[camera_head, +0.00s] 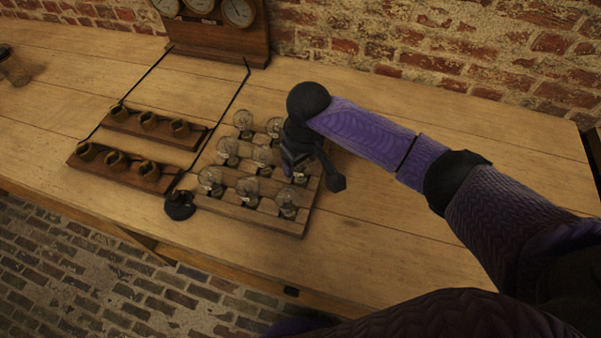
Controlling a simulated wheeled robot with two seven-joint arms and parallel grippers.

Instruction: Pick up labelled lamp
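Several glass bulb lamps stand upright in rows on a wooden board (266,225) in the middle of the table. One lamp (287,203) is in the front row at the right, another (228,151) in the middle row at the left, and another (243,121) at the back. I cannot make out which lamp carries a label. My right gripper (298,172) points down over the right side of the board, close to the lamps there, and hides part of them. Its fingers are too dark and small to read. My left gripper is not in view.
Two wooden strips with dark round sockets (153,125) (117,165) lie left of the board, with black wires. A small black object (179,204) sits at the board's left front corner. A gauge panel (222,35) stands at the back. The table's right side (480,130) is clear.

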